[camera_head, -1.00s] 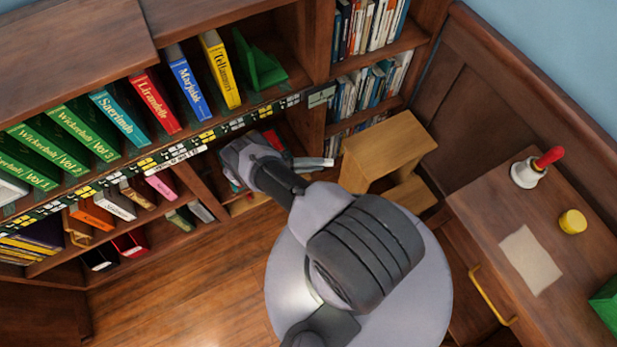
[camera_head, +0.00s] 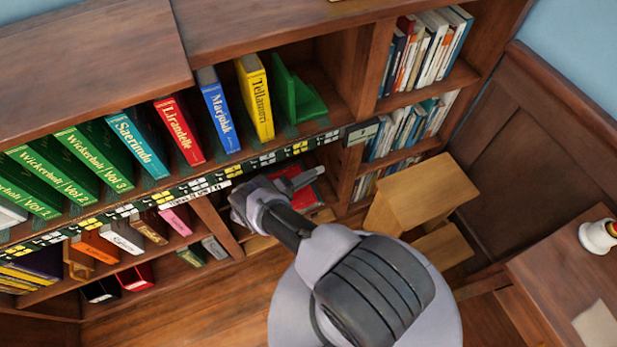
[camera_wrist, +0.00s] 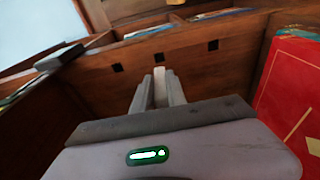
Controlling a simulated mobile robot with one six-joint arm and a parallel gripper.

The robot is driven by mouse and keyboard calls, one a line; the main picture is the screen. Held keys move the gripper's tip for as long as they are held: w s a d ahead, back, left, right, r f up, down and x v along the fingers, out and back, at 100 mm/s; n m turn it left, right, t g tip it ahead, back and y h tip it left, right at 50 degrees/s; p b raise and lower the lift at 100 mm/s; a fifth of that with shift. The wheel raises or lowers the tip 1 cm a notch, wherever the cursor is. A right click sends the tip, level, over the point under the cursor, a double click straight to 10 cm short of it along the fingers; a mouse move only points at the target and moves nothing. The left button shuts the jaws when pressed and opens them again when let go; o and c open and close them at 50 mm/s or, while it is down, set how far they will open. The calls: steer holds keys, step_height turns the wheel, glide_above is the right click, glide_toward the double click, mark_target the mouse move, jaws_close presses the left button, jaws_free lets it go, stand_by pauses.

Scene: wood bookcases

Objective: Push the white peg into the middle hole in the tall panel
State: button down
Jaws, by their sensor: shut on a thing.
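In the wrist view, the tall wooden panel (camera_wrist: 185,65) has three dark square holes in a row. The middle hole (camera_wrist: 159,57) is just above the tip of the white peg (camera_wrist: 160,88). My gripper (camera_wrist: 159,80) is shut on the peg, with a grey finger on each side of it. The peg points toward the panel; I cannot tell whether its tip touches it. In the head view, my gripper (camera_head: 298,181) reaches into a lower bookcase compartment, pointing right. The holes are hidden there, and the peg cannot be made out.
A red book (camera_wrist: 292,92) stands close on the right in the wrist view; red also shows beside my gripper in the head view (camera_head: 306,198). A shelf edge with a checkered strip (camera_head: 215,180) runs above. A wooden step stool (camera_head: 425,195) stands to the right.

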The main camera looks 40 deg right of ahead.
mark_target(324, 171)
steer(key=shift+s+d, duration=0.2)
steer(key=shift+d, duration=0.7)
steer(key=shift+s+d, duration=0.25)
steer(key=shift+d, duration=0.6)
steer(key=shift+s+d, duration=0.2)
steer(key=shift+d, duration=0.7)
steer(key=shift+d, duration=0.1)
steer(key=shift+s+d, duration=0.1)
steer(key=shift+d, duration=0.2)
steer(key=shift+s+d, duration=0.15)
steer(key=shift+d, duration=0.55)
steer(key=shift+s+d, duration=0.15)
steer(key=shift+d, duration=0.55)
steer(key=c, duration=1.3)
jaws_free()
steer(key=shift+o, duration=0.2)
steer(key=w+a, duration=0.1)
steer(key=a, duration=1.1)
